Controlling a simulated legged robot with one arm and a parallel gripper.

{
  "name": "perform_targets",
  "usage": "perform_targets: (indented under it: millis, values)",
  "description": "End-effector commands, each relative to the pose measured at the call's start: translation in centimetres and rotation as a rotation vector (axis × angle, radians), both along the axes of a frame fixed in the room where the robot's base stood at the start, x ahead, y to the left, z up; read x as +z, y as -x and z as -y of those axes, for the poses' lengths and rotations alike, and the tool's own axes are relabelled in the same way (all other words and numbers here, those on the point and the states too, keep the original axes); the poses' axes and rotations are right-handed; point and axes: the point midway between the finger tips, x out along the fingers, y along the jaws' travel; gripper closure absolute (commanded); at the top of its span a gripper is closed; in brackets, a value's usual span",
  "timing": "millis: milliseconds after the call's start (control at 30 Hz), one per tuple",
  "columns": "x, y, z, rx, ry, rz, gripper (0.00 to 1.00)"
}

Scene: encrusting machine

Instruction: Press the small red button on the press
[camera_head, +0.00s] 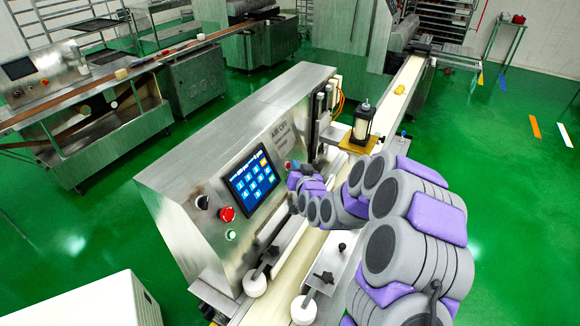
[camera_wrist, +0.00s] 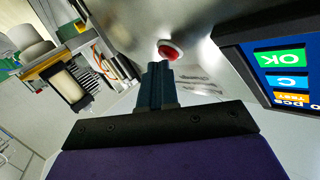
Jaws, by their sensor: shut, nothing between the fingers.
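The press (camera_head: 250,130) is a steel-cased machine with a sloping front panel. Its small red button (camera_wrist: 170,50) shows in the wrist view as a round red cap with a pale rim, right above my fingertips. My gripper (camera_wrist: 157,66) is shut and empty, its dark blue fingers pointing at the button from just below. I cannot tell whether they touch it. In the head view my gripper (camera_head: 292,171) is at the panel, to the right of the touchscreen (camera_head: 253,182), and largely hides the button.
A larger red knob (camera_head: 227,214), a black knob (camera_head: 202,202) and a green button (camera_head: 231,235) sit left of and below the screen. The touchscreen (camera_wrist: 283,75) is close on the right in the wrist view. A conveyor belt (camera_head: 402,95) and a cylinder unit (camera_head: 361,125) stand beside my arm.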

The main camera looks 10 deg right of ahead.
Motion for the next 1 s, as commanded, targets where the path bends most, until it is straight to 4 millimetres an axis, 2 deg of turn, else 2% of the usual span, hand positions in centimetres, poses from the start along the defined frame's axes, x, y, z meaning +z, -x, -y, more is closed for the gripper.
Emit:
perform_targets:
  millis: [567, 1000]
  values:
    - [-0.2, -0.2, -0.2, 0.001, 0.000, -0.002, 1.00]
    - [0.3, 0.8, 0.9, 0.001, -0.001, -0.003, 1.00]
